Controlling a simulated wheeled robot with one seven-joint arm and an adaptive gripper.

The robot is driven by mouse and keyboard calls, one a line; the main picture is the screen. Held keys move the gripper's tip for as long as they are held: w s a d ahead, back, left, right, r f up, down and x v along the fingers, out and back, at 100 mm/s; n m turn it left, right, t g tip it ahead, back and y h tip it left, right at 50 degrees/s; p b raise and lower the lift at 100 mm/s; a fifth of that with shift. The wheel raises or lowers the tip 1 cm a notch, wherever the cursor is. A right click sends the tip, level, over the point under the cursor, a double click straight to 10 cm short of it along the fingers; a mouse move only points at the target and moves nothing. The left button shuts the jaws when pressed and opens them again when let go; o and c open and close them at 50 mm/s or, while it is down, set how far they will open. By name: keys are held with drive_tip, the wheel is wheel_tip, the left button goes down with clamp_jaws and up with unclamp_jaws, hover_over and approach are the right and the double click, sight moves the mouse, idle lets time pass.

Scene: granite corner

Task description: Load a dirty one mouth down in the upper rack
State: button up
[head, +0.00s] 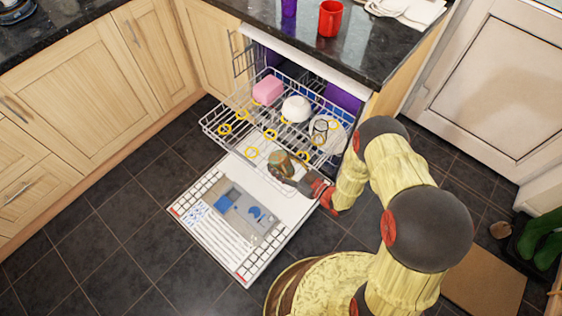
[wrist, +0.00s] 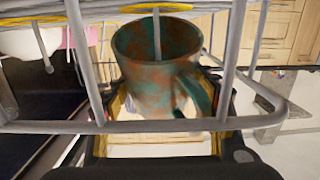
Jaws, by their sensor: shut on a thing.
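My gripper (head: 304,181) is shut on a mottled green-and-brown mug (head: 280,163). In the wrist view the mug (wrist: 158,70) sits between my fingers (wrist: 165,122), its handle toward the right and its open mouth toward the top of the picture. Wires of the upper rack (head: 222,136) cross in front of the mug in the wrist view. In the head view the mug is at the rack's near right edge, above the open dishwasher door (head: 205,238). I cannot tell whether it touches the rack. Yellow rings (head: 252,152) mark several spots on the rack.
A red mug (head: 330,18) and a purple cup (head: 289,7) stand on the dark counter (head: 375,50). Tiled floor (head: 120,240) is clear left of the door.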

drive_tip(key=o, duration=1.5)
drive_tip(key=shift+d, duration=0.1)
drive_tip(key=v, duration=1.2)
